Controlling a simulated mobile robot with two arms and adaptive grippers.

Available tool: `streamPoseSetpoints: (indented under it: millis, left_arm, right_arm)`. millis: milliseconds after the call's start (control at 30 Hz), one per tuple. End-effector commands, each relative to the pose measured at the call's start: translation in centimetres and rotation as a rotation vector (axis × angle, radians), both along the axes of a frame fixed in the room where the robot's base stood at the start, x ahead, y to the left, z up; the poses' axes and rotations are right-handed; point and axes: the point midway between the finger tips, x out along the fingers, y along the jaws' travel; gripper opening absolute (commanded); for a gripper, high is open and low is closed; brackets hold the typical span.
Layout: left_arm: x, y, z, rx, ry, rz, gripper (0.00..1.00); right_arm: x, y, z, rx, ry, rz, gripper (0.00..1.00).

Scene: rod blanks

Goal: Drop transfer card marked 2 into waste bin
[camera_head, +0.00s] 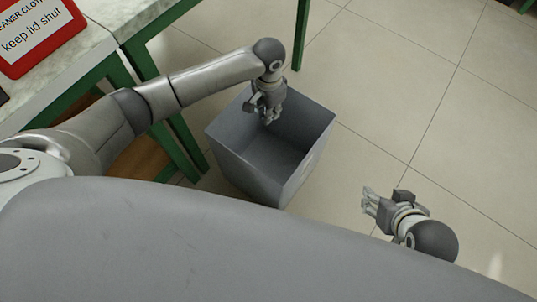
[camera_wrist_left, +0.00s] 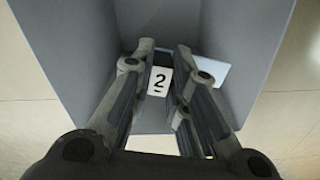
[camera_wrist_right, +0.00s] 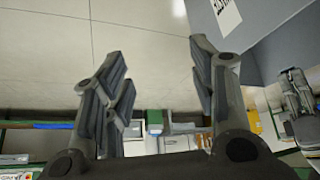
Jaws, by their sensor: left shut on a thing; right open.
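A white card marked 2 (camera_wrist_left: 158,82) shows between the fingers of my left gripper (camera_wrist_left: 164,50), which is shut on it. In the head view the left gripper (camera_head: 268,115) points down over the open mouth of the grey waste bin (camera_head: 237,160). The card cannot be made out there. The bin's inner walls (camera_wrist_left: 240,30) surround the fingers in the left wrist view. My right gripper (camera_head: 370,200) is open and empty, to the right of the bin. In the right wrist view its fingers (camera_wrist_right: 158,50) are spread with nothing between them.
A pale flat piece (camera_wrist_left: 209,70) shows inside the bin, beyond the fingers. A green-framed table (camera_head: 150,20) stands at the left, with a red "keep lid shut" container (camera_head: 40,35) on it. The tiled floor (camera_head: 400,70) right of the bin is clear.

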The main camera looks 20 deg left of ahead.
Motion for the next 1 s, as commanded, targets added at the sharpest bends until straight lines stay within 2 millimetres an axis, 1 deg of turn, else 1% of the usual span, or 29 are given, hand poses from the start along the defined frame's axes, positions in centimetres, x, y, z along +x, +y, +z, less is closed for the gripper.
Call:
streamPoseSetpoints:
  millis: [100,300,600,800,1000]
  left_arm:
    - [0.0,0.0,-0.4,0.000,0.000,0.000,0.00]
    - [0.0,0.0,-0.9,0.001,-0.001,0.000,0.00]
    - [0.0,0.0,-1.7,0.000,-0.001,0.000,0.00]
    - [0.0,0.0,-2.0,0.000,-0.001,0.000,0.00]
    - [0.0,0.0,-2.2,0.001,-0.001,0.001,0.00]
  right_arm:
    - [1.7,0.6,0.6,0.019,-0.085,0.007,0.53]
    - [4.3,1.5,2.1,0.049,-0.225,0.017,0.53]
    - [7.6,2.8,5.0,0.097,-0.438,0.033,0.53]
    - [9.0,3.5,7.0,0.126,-0.561,0.041,0.53]
    - [9.8,3.8,8.3,0.142,-0.633,0.045,0.53]
